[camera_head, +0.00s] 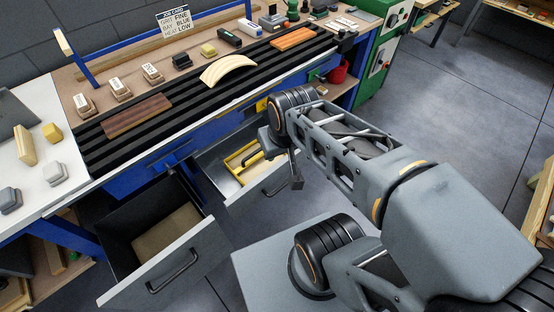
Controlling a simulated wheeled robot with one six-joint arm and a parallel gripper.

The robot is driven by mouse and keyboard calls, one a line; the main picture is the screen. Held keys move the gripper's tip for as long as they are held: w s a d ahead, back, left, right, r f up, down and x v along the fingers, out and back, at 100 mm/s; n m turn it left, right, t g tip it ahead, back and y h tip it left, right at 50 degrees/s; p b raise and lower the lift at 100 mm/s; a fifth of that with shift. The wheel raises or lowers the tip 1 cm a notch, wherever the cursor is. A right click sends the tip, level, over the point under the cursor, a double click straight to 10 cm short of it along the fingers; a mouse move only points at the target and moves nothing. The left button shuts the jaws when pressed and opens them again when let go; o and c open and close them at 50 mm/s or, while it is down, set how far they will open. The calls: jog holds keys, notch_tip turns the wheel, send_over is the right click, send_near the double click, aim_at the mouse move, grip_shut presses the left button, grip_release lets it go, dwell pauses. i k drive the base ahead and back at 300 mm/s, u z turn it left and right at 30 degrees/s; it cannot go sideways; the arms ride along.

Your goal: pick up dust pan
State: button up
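I cannot pick out a dust pan with certainty. A yellow object (240,158) lies in the right open drawer (262,190), with a dark bar-like piece close to it; its full shape is partly hidden. My gripper (283,160) hangs over the right side of this drawer, just right of the yellow object. It is seen from the side, and I cannot tell whether its fingers are apart or whether they touch anything.
The left open drawer (190,262) holds a flat tan piece. The bench (62,88) above carries a dark slatted bed (190,90) with wood pieces, several small blocks and a sign (175,20). A red container (338,72) sits below the bench.

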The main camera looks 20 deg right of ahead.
aim_at(245, 164)
jog(key=z, duration=1.3)
jog(key=i, duration=0.65)
